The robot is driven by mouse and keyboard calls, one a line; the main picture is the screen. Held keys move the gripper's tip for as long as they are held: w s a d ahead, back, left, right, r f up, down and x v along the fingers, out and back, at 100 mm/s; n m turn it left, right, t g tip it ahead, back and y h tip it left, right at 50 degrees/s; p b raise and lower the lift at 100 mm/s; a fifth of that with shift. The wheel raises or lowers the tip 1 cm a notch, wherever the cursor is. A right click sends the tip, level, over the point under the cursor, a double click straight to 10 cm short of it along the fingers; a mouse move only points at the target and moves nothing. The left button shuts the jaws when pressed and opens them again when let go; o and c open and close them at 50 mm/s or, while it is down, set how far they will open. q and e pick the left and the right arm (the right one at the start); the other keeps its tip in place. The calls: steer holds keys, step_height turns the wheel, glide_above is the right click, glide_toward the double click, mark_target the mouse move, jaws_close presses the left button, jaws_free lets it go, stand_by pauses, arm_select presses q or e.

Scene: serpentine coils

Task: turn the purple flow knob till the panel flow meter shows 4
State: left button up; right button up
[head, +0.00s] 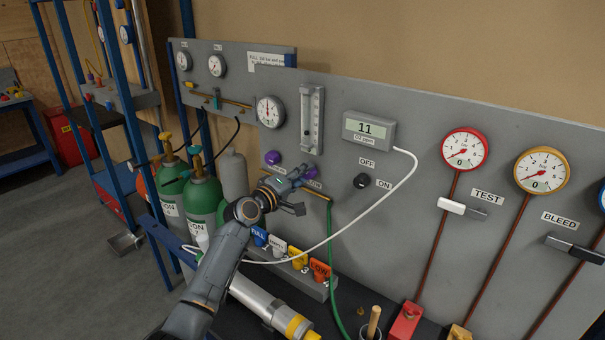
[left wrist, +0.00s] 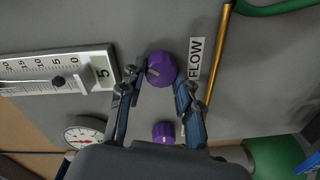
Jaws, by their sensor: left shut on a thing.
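The purple flow knob (left wrist: 161,68) sits beside a FLOW label in the left wrist view, a pale pointer line on its face. In the head view the knob (head: 310,171) shows partly behind my gripper. The panel flow meter (head: 312,118) is an upright clear tube above it. In the left wrist view the flow meter (left wrist: 55,74) lies sideways, its dark float near the 5 mark; the exact reading is hard to tell. My left gripper (left wrist: 160,80) is shut on the flow knob, one finger on each side; it also shows in the head view (head: 299,183). My right gripper is not in view.
A second purple knob (head: 272,157) sits close left of the flow knob. A display (head: 369,130) reads 11, with a black switch (head: 362,181) below. A white cable and green hose (head: 331,255) hang nearby. Green cylinders (head: 203,195) stand left.

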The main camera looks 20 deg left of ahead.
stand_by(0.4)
arm_select(q)
steer(key=o, duration=1.1)
steer(key=shift+o, duration=0.2)
steer(key=v, duration=1.2)
